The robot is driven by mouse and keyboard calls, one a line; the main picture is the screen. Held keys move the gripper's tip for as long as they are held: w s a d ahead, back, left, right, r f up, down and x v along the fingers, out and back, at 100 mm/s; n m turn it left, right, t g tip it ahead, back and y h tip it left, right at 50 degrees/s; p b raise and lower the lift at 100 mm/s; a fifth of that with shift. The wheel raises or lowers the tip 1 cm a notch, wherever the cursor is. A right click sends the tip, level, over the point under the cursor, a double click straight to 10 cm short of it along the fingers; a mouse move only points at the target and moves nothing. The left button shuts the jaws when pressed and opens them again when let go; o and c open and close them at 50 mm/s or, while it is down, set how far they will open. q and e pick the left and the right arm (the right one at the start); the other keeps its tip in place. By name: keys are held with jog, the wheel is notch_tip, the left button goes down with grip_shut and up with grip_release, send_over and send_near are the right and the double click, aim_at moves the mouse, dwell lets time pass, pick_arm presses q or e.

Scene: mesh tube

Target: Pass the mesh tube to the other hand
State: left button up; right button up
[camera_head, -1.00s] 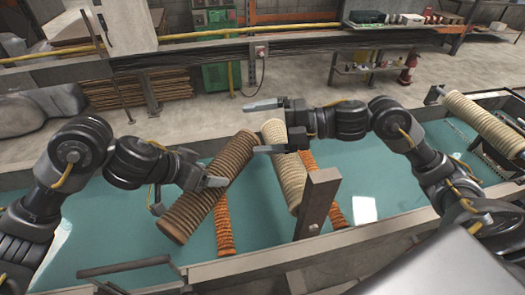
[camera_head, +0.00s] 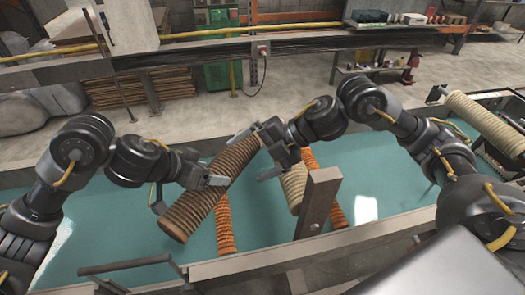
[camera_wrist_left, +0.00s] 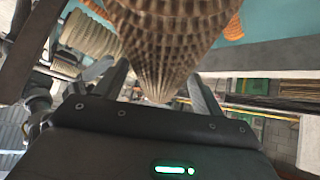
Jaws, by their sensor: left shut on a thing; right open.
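The brown ribbed mesh tube (camera_head: 210,185) is held tilted in the head view, its upper end to the right and its lower end near the front left. My left gripper (camera_head: 188,193) is shut around its lower half. The tube (camera_wrist_left: 165,35) also runs between the left fingers (camera_wrist_left: 158,90) in the left wrist view. My right gripper (camera_head: 257,153) is open beside the tube's upper end, with one finger on each side of that end. Whether its fingers touch the tube is unclear.
A pale ribbed tube (camera_head: 294,187) lies behind the upright post (camera_head: 317,203), partly hidden by my right gripper. Orange tubes (camera_head: 224,222) lie on the teal surface (camera_head: 120,215). Another pale tube (camera_head: 484,125) is at the far right. Metal rails edge the surface.

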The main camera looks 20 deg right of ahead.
aim_at(233, 167)
jog(key=x, duration=0.8)
jog(key=shift+w+a+f, duration=0.15)
jog(key=shift+a+f, duration=0.1)
jog(key=shift+a, duration=0.05)
jog(key=c, duration=1.2)
pick_arm(q)
jog(key=o, duration=1.7)
pick_arm(e)
jog(key=shift+r, duration=0.1)
jog(key=shift+c, duration=0.7)
